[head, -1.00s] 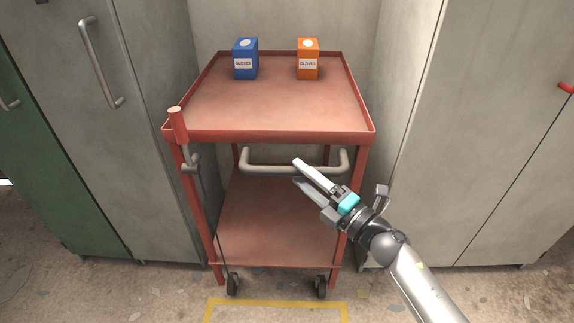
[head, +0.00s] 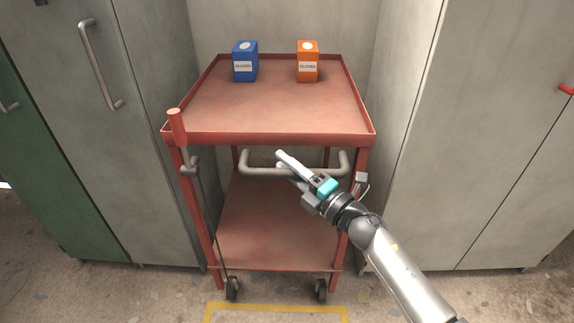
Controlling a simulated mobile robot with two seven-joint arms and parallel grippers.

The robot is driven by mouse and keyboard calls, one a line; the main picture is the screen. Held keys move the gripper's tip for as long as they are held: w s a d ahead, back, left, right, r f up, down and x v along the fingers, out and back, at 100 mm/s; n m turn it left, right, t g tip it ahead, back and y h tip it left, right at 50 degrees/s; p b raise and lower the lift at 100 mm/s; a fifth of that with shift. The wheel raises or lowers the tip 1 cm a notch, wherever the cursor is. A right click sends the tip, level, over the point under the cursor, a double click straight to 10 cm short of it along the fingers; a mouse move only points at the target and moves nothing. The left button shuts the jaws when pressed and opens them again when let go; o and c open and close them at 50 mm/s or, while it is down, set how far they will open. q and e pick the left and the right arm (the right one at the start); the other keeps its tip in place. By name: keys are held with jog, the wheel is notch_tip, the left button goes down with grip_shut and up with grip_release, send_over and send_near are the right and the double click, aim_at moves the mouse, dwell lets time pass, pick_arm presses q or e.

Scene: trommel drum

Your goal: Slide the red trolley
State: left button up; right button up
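The red trolley (head: 278,138) stands in a recess between grey cabinets, with a top tray, a lower shelf (head: 275,230) and black castors. A grey bar handle (head: 258,172) runs across its front below the top tray. My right gripper (head: 280,160) is at the middle of this handle, its fingers overlapping the bar in the head view. The fingers look slightly apart; whether they touch the bar is unclear. A lever with a red grip (head: 176,125) stands at the trolley's front left corner. My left gripper is not in view.
A blue glove box (head: 245,65) and an orange glove box (head: 308,66) stand on the trolley's top tray. Grey cabinets (head: 155,140) flank it closely on both sides. A yellow outline (head: 275,307) marks the clear floor in front.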

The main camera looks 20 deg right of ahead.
grip_shut()
dwell(1.0)
